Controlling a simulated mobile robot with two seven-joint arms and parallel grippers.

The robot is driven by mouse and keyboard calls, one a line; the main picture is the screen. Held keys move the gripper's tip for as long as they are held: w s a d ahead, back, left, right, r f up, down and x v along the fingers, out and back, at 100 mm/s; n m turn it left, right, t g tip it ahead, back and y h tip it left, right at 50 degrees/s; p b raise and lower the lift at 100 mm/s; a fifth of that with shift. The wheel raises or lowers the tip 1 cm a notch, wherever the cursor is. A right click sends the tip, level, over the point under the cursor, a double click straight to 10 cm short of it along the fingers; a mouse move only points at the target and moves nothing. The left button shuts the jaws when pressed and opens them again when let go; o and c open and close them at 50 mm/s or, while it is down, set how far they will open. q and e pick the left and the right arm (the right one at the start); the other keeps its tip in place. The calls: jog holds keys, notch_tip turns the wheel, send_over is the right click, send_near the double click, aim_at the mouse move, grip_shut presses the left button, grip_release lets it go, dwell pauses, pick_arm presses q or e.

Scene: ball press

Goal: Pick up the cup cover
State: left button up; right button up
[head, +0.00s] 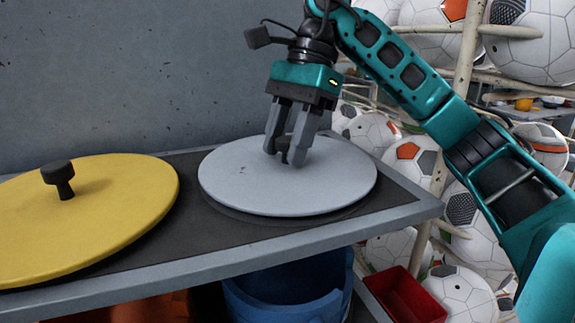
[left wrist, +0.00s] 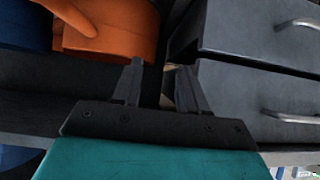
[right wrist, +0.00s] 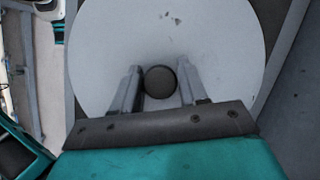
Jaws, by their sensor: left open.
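A pale grey round cover (head: 235,180) with a dark knob (right wrist: 160,82) lies on the dark shelf top; a dark edge shows beneath its front. A yellow round cover (head: 120,215) with a dark knob (head: 59,178) lies to its left. My right gripper (head: 284,155) points down over the grey cover, its fingers on either side of the knob. In the right wrist view the fingers (right wrist: 160,68) stand apart, as wide as the left ones, with the knob between them. My left gripper (left wrist: 160,66) is open and empty, facing the unit's lower part; it is outside the head view.
The shelf's grey front edge (head: 225,265) runs below the covers, and a plain wall (head: 120,80) stands behind. A blue bucket (head: 285,300) and red bin (head: 405,297) are below. Racks of white balls (head: 465,290) stand at right. Drawers (left wrist: 255,85) and an orange container (left wrist: 115,30) are near the left gripper.

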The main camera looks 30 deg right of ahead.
aim_at(286, 139)
grip_shut()
jog(key=shift+r, duration=0.2)
dwell(0.4)
notch_tip(286, 139, up, 20)
jog(key=shift+f, duration=0.2)
dwell(0.8)
